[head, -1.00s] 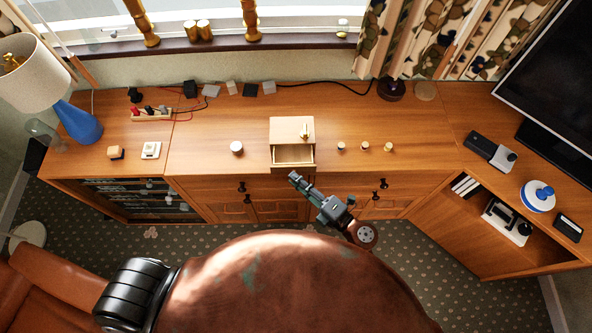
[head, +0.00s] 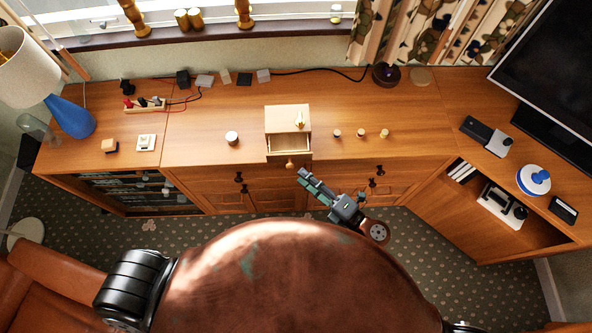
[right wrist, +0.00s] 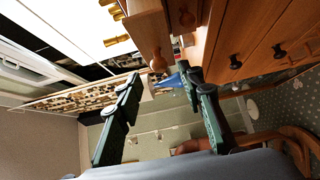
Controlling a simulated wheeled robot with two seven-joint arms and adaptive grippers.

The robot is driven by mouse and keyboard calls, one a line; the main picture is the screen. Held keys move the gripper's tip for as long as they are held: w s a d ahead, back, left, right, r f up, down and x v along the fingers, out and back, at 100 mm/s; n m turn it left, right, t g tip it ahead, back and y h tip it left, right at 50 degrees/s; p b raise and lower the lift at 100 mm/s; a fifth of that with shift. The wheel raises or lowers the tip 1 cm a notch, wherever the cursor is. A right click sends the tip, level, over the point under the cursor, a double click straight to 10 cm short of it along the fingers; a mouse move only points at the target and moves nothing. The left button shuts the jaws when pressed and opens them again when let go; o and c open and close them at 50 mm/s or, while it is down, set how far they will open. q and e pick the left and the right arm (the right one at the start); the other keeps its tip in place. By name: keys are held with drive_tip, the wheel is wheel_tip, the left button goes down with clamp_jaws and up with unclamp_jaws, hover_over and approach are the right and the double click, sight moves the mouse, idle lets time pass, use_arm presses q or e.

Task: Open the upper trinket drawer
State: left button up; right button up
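The small light wooden trinket chest (head: 287,118) stands on the sideboard near its front edge. Its upper drawer (head: 288,157) is pulled out toward me, and its interior shows between the chest top and the drawer front. A round wooden knob sits on the front; it also shows in the right wrist view (right wrist: 158,62). Anything below this drawer is hidden in the head view. My right gripper (head: 302,178) is just in front and to the right of the knob. In the right wrist view its fingers are spread with nothing between them. My left gripper is not in view.
A white-topped pot (head: 232,138) is to the left, and three small knob-like pieces (head: 360,133) are to the right. The sideboard (head: 215,185) has dark-knobbed doors and drawers below. Bare wood surrounds the chest.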

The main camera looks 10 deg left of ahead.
drive_tip(key=v, duration=0.6)
drive_tip(key=shift+s+d, duration=0.2)
drive_tip(key=shift+d, duration=0.15)
